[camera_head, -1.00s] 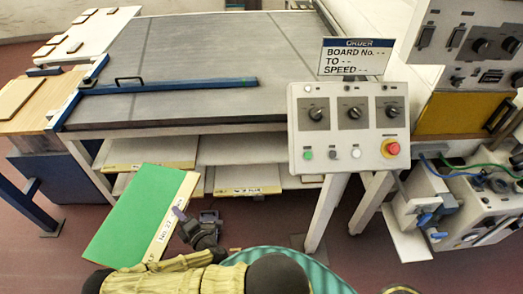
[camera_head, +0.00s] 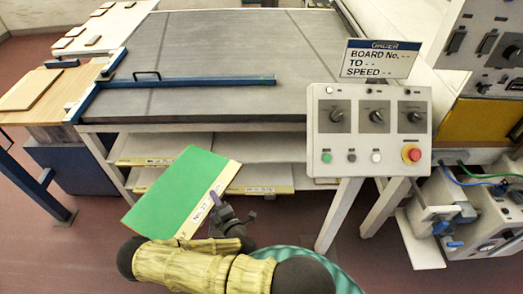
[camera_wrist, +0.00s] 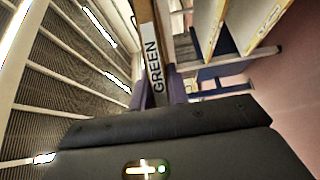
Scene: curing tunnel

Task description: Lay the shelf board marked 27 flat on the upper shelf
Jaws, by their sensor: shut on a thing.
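The shelf board marked 27 (camera_head: 175,190) has a green face and a pale labelled edge strip reading "No. 27". My gripper (camera_head: 219,203) is shut on this near edge. The board is held tilted in front of the shelves, partly covering their left part in the head view. In the wrist view the board's edge (camera_wrist: 152,60) shows the word GREEN between the fingers (camera_wrist: 158,92). The upper shelf (camera_head: 265,149) lies beneath the grey table top, with a yellow-edged board at its left. Its depth is mostly hidden.
A lower shelf holds a labelled board (camera_head: 263,189). A control box (camera_head: 368,135) on white legs stands to the right, with an order sign (camera_head: 381,60) above it. A wooden side table (camera_head: 45,100) stands at the left. The upper shelf's middle looks clear.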

